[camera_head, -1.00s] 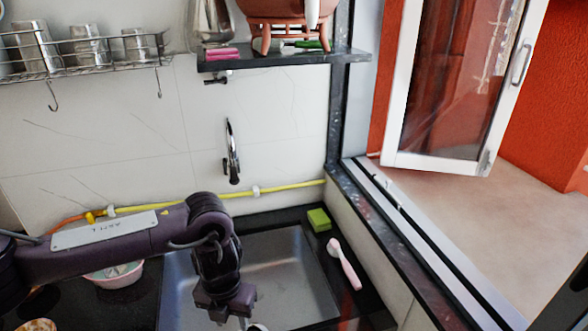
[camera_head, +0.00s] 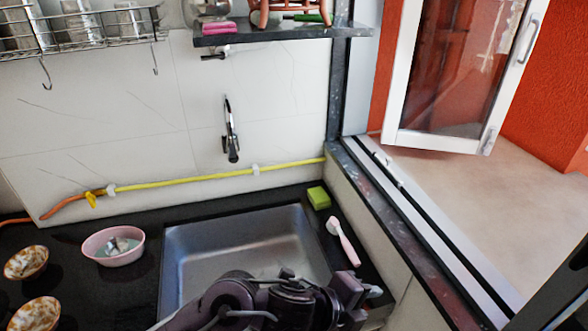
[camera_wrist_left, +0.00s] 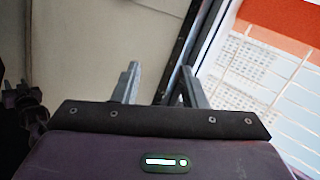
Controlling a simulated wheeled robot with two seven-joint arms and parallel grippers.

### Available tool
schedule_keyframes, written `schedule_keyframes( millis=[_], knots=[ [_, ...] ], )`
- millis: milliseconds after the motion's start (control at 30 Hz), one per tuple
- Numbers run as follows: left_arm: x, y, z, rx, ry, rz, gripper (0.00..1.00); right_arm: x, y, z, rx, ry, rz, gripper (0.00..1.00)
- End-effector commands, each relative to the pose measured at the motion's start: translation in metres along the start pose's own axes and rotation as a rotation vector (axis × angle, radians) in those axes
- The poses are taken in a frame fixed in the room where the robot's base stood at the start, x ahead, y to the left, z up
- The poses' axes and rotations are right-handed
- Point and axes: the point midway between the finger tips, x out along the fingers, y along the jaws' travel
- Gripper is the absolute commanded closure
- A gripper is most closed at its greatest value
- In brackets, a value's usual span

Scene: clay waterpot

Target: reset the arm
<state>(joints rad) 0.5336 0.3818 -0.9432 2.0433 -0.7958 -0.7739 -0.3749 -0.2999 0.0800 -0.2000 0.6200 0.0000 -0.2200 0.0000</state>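My left arm reaches in at the bottom of the head view, over the front of the sink (camera_head: 215,245). My left gripper (camera_head: 368,294) points right, near the front right corner of the counter. In the left wrist view its two grey fingers (camera_wrist_left: 160,78) stand apart with nothing between them, so it is open and empty. I cannot make out my right gripper in either view.
A pink bowl (camera_head: 100,258) and two patterned bowls (camera_head: 25,262) stand left of the sink. A green sponge (camera_head: 318,197) and a pink-handled brush (camera_head: 344,243) lie on its right. The tap (camera_head: 231,135) is above. An open window (camera_head: 455,75) is right.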

Motion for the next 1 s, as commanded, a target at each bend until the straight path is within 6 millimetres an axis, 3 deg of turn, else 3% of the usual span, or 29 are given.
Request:
schedule_keyframes(
  millis=[100, 200, 267, 433, 600, 933, 1000],
  knots=[
    [-0.020, -0.011, 0.019, -0.354, -0.104, -0.093, 0.61, 0.000, 0.000, 0.000, 0.000, 0.000, 0.000, 0.62],
    [-0.042, -0.001, 0.050, -0.669, -0.218, -0.137, 0.61, 0.000, 0.000, 0.000, 0.000, 0.000, 0.000, 0.62],
    [-0.058, 0.016, 0.070, -0.863, -0.296, -0.149, 0.61, 0.000, 0.000, 0.000, 0.000, 0.000, 0.000, 0.62],
    [-0.107, 0.090, 0.114, -1.361, -0.527, -0.134, 0.61, 0.000, 0.000, 0.000, 0.000, 0.000, 0.000, 0.62],
    [-0.148, 0.158, 0.126, -1.687, -0.713, -0.096, 0.61, 0.000, 0.000, 0.000, 0.000, 0.000, 0.000, 0.62],
    [-0.211, 0.249, 0.112, -2.082, -0.993, -0.025, 0.61, 0.000, 0.000, 0.000, 0.000, 0.000, 0.000, 0.62],
    [-0.188, 0.267, 0.121, -2.073, -0.989, -0.017, 0.61, 0.008, 0.000, 0.001, 0.000, 0.000, 0.000, 0.62]
  ],
)
